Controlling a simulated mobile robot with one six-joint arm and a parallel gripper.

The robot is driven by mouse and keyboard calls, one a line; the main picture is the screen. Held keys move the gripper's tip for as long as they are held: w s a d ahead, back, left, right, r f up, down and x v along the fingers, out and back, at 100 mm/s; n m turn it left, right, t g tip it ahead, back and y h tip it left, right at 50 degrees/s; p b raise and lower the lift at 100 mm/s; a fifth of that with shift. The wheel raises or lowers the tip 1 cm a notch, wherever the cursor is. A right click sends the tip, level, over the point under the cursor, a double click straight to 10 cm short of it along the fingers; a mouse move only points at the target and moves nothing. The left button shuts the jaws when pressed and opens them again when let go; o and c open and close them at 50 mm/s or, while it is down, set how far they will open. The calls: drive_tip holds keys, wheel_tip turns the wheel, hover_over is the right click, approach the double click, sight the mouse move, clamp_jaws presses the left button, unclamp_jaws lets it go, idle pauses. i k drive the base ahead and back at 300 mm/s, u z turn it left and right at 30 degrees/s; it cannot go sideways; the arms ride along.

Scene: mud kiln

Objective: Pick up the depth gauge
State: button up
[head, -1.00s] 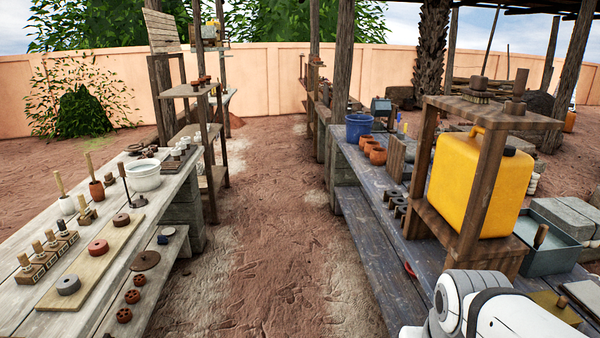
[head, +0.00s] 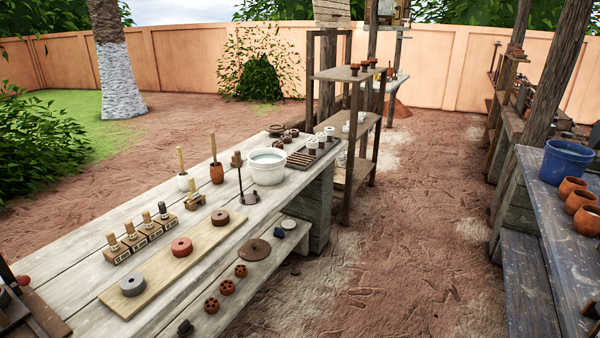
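I cannot tell for sure which thing is the depth gauge. One candidate is a small wooden block with an upright peg (head: 195,200), on the left table behind the plank. Another is a thin upright rod on a dark round base (head: 248,198), with a wooden piece at its top, left of the white basin. My gripper is not in view.
The left table (head: 95,238) also holds a plank (head: 150,264) with three discs, several stamps in a row (head: 140,240), and a white basin (head: 267,166). A lower shelf (head: 215,285) runs along its front. The dirt aisle (head: 400,240) is open. A blue bucket (head: 563,163) stands right.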

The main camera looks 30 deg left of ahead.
sight(194, 193)
drive_tip(key=u, duration=0.3)
drive_tip(key=i, duration=1.4)
drive_tip(key=u, duration=1.25)
drive_tip(key=i, duration=1.05)
drive_tip(key=u, duration=1.15)
drive_tip(key=i, duration=1.1)
drive_tip(key=u, duration=0.45)
